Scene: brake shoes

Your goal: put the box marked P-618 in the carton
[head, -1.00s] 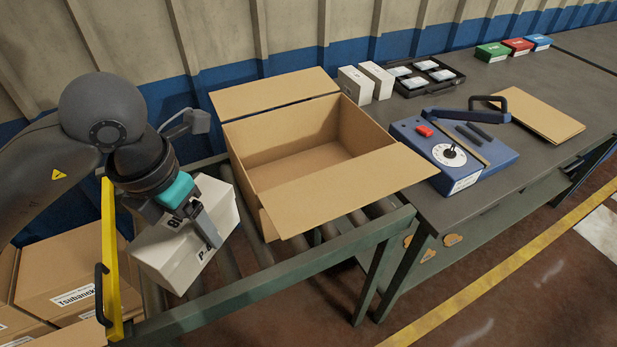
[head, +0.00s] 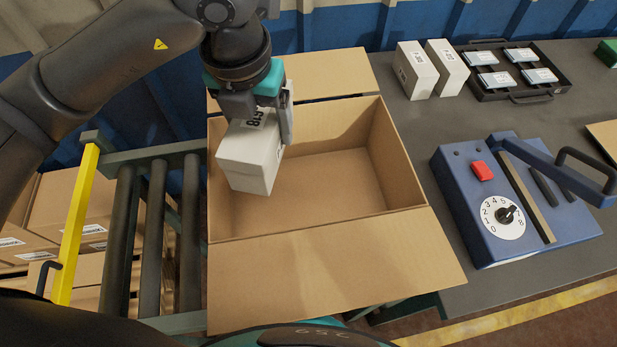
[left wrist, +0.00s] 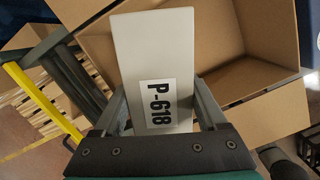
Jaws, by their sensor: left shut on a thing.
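The white box marked P-618 (head: 248,160) is held by my left gripper (head: 262,112), which is shut on it. In the left wrist view the box (left wrist: 156,50) sits between the two fingers (left wrist: 160,108), and its label P-618 reads clearly. The open carton (head: 325,185) stands on the roller conveyor with its flaps spread out. In the head view the box appears over the left part of the carton's opening, tilted. I cannot tell exactly how high it is above the carton floor (left wrist: 235,85). My right gripper is not in view.
Two white boxes (head: 417,70) and a black case (head: 513,68) stand on the bench. A blue device (head: 515,205) with a dial and handle is right of the carton. A yellow bar (head: 75,225) and brown cartons (head: 75,205) are at left. The carton's inside looks empty.

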